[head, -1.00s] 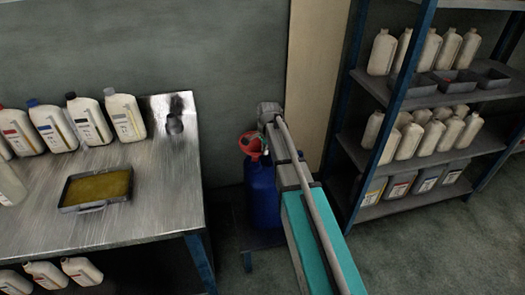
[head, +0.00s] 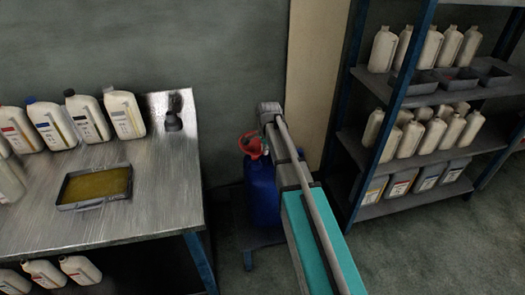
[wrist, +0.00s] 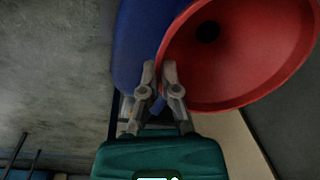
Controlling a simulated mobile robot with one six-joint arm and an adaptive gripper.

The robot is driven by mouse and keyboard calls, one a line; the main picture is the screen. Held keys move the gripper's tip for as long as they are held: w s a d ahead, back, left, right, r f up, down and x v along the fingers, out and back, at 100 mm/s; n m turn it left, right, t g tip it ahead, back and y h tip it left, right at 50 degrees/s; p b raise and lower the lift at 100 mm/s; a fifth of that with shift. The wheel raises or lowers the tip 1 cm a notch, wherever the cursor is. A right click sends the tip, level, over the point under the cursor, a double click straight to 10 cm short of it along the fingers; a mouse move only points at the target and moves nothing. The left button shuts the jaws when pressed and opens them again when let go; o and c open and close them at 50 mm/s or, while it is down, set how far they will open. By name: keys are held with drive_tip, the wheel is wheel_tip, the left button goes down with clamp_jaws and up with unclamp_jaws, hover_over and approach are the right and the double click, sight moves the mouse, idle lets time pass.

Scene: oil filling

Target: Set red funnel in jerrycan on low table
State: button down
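The red funnel (head: 251,145) shows at the top of the blue jerrycan (head: 263,195), which stands on a low table (head: 250,242) by the wall. My gripper (head: 266,128) is at the funnel's rim. In the wrist view, the funnel (wrist: 240,50) shows its wide mouth and dark hole, with the blue jerrycan (wrist: 135,45) behind it on the left. My gripper's fingertips (wrist: 159,68) are close together, one on each side of the funnel's rim, and look shut on it. The spout and the jerrycan's neck are hidden, so I cannot tell whether the spout is inside.
A metal workbench (head: 160,195) on the left holds several white bottles (head: 90,120), a tray of yellow oil (head: 95,187) and a dark object (head: 173,120). A shelf rack (head: 400,140) with bottles and bins stands on the right. Floor is free in front of the rack.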

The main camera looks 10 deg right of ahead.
drive_tip(key=shift+f+b, duration=0.85)
idle(0.4)
drive_tip(key=c, duration=0.7)
unclamp_jaws()
